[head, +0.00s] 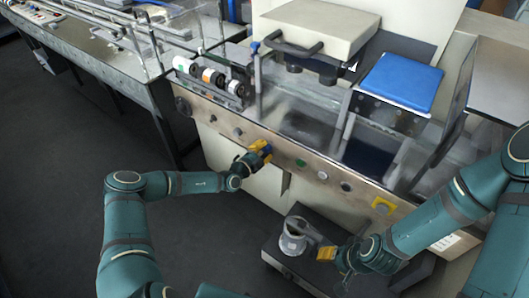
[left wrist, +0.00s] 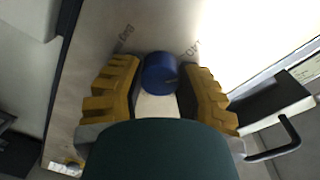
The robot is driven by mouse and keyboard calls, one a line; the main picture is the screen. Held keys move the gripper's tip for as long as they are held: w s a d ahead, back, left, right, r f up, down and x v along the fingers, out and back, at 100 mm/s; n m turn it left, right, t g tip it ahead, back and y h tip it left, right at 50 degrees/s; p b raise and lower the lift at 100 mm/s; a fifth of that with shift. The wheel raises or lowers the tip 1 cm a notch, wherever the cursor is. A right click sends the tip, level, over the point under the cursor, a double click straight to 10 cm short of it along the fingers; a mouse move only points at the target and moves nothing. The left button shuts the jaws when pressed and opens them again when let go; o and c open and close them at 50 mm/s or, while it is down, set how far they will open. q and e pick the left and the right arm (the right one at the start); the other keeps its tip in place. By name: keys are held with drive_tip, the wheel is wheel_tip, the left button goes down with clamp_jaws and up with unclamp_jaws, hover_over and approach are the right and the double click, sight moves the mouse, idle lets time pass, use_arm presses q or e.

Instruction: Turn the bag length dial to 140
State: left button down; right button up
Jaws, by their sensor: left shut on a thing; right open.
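The bag length dial is a round blue knob (left wrist: 160,73) on the machine's front panel, seen in the left wrist view. A dark pointer mark shows on its face. In the head view the fingers hide the dial. My right gripper (head: 326,253) is open, low at the right, away from the dial.
The front panel (head: 224,117) carries other knobs and buttons, including a green one (head: 301,162) and a yellow-backed one (head: 383,206). A grey container (head: 293,236) stands on a dark low stand (head: 275,258) beside my right gripper. A black handle (left wrist: 281,142) sticks out near the left gripper.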

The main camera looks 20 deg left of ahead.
use_arm(q)
drive_tip(key=shift+w+r+n+b, duration=0.15)
drive_tip(key=shift+n+b, duration=0.6)
drive_tip(key=shift+n, duration=1.05)
drive_tip(key=c, duration=0.5)
unclamp_jaws()
drive_tip(key=shift+s, duration=0.2)
drive_tip(key=v, duration=1.1)
drive_tip(key=shift+s+a, duration=0.3)
